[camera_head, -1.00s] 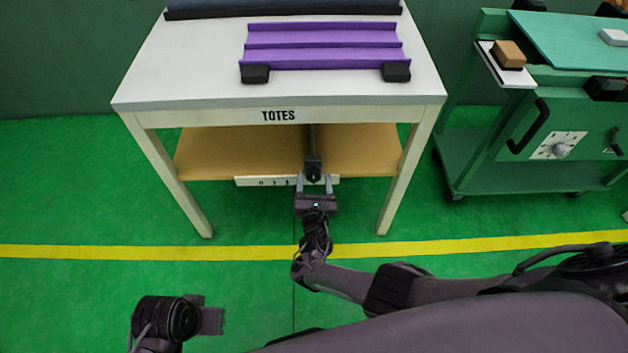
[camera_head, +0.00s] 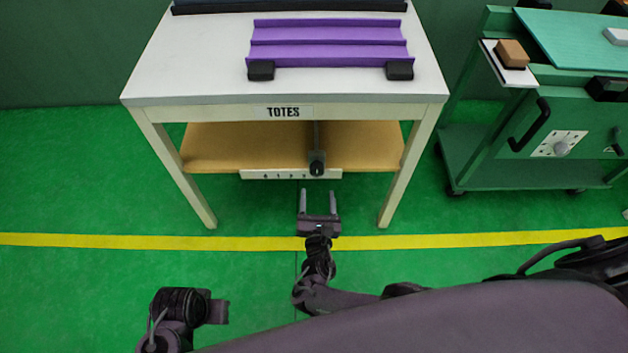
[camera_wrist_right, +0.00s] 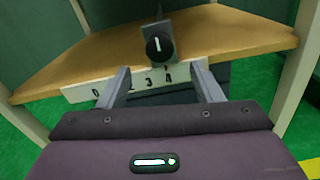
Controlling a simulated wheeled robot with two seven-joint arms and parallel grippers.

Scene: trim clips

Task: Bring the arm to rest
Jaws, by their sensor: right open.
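My right gripper (camera_head: 318,203) is open and empty, low in front of the table marked TOTES, with its two fingers pointing at the lower shelf. In the head view it is apart from the black knob (camera_head: 317,163) on a lever at the shelf's front edge. The right wrist view shows the gripper's spread fingers (camera_wrist_right: 161,88) with nothing between them, and the knob (camera_wrist_right: 159,48) beyond. My left gripper (camera_head: 217,311) is at the lower left of the head view; its fingers cannot be made out.
The white table (camera_head: 210,84) bears a purple ribbed tray (camera_head: 328,42) with black blocks at its front corners. A numbered white strip (camera_head: 270,174) runs along the wooden shelf (camera_head: 230,148). A green cart (camera_head: 480,160) stands at the right. The green floor in front is clear.

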